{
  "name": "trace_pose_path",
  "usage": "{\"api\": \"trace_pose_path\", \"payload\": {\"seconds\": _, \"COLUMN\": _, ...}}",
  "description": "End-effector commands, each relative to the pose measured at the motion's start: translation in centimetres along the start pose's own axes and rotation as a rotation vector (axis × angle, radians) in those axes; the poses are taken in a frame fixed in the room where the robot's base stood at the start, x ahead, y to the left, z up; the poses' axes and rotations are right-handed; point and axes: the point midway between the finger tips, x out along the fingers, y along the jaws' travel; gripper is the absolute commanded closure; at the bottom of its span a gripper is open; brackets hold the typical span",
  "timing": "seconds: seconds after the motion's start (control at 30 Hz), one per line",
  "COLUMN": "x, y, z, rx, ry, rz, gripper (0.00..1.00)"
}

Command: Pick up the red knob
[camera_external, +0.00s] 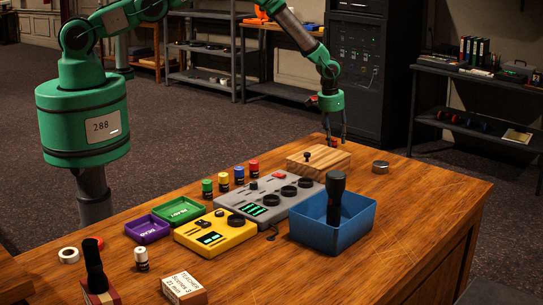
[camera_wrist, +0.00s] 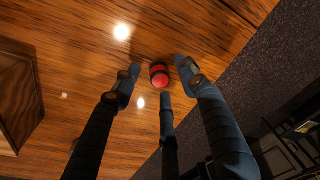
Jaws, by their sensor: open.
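The red knob (camera_wrist: 159,76) shows in the wrist view as a small round piece with a red top and a dark band. It is on the wooden desk between the fingertips of my gripper (camera_wrist: 158,82), with bare wood visible around it. My three dark fingers are spread open and none visibly closes on it. In the external view my gripper (camera_external: 333,137) points down at the desk's far edge, behind the wooden block (camera_external: 328,163). A red-capped cylinder (camera_external: 253,168) stands in a row farther left.
The wooden block bears a small black knob (camera_external: 306,156). A grey mixer (camera_external: 262,202), yellow device (camera_external: 215,231) and blue bin (camera_external: 360,222) fill the middle. A round metal tin (camera_external: 380,167) sits to the right. The desk edge and floor (camera_wrist: 270,85) are close to my gripper.

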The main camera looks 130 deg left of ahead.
Motion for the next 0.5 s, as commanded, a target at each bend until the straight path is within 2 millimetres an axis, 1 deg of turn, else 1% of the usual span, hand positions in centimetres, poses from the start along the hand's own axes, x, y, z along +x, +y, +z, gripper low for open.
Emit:
{"api": "trace_pose_path", "payload": {"seconds": 0.3, "x": -0.01, "y": 0.00, "z": 0.02, "rx": 0.000, "ry": 0.000, "rz": 0.000, "gripper": 0.57}}
{"api": "trace_pose_path", "payload": {"seconds": 0.33, "x": 0.00, "y": -0.01, "z": 0.02, "rx": 0.000, "ry": 0.000, "rz": 0.000, "gripper": 0.59}}
{"api": "trace_pose_path", "payload": {"seconds": 0.47, "x": -0.01, "y": 0.00, "z": 0.02, "rx": 0.000, "ry": 0.000, "rz": 0.000, "gripper": 0.85}}
{"api": "trace_pose_path", "payload": {"seconds": 0.5, "x": 0.00, "y": 0.00, "z": 0.02, "rx": 0.000, "ry": 0.000, "rz": 0.000, "gripper": 0.93}}
